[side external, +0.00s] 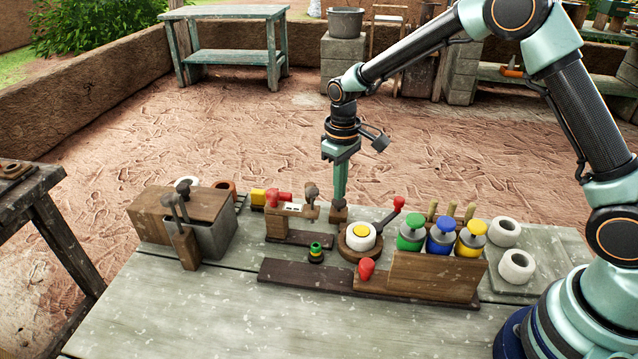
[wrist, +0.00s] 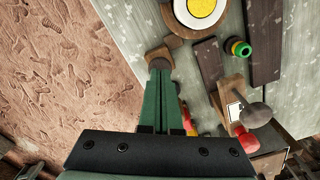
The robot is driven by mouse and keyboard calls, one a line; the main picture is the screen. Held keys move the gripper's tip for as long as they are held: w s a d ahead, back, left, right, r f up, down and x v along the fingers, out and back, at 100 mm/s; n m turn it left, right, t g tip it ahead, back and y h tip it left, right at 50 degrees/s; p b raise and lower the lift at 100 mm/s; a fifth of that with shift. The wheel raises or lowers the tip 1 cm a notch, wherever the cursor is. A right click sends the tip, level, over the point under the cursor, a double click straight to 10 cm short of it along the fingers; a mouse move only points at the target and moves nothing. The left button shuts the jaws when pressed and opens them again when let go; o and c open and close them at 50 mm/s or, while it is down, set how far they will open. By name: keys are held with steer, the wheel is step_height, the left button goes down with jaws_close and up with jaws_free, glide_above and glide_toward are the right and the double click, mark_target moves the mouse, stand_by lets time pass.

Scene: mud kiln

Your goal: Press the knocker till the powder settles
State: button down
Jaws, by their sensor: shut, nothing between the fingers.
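My gripper (side external: 339,196) points straight down with its fingers together and empty. Its tips are at the top of a small brown wooden knob (side external: 338,212), which I take to be the knocker; I cannot tell whether it is pressed down. In the wrist view the green fingers (wrist: 160,74) end over this knob (wrist: 157,55) and hide part of it. Beside it, a white round pot (side external: 362,242) with a flat yellow top sits on a round wooden base (side external: 345,250). The pot also shows in the wrist view (wrist: 188,14). I cannot tell whether its powder is level.
A red-knobbed lever (side external: 396,206) rises close right of the pot. Green, blue and yellow jars (side external: 442,237) stand behind a wooden block.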

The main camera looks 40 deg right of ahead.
steer(key=shift+r, duration=2.3)
steer(key=shift+d+r, duration=0.1)
steer(key=shift+r, duration=0.2)
steer(key=s+d+r+m+t, duration=0.1)
steer(key=s+d+r+t, duration=0.1)
steer(key=s+r, duration=0.4)
steer(key=s+d+r+m+t, duration=0.2)
steer(key=s+r, duration=0.5)
steer(key=s, duration=0.5)
steer(key=shift+s+d+r+t, duration=0.15)
steer(key=shift+s+d+t, duration=0.15)
steer(key=shift+d+t, duration=0.55)
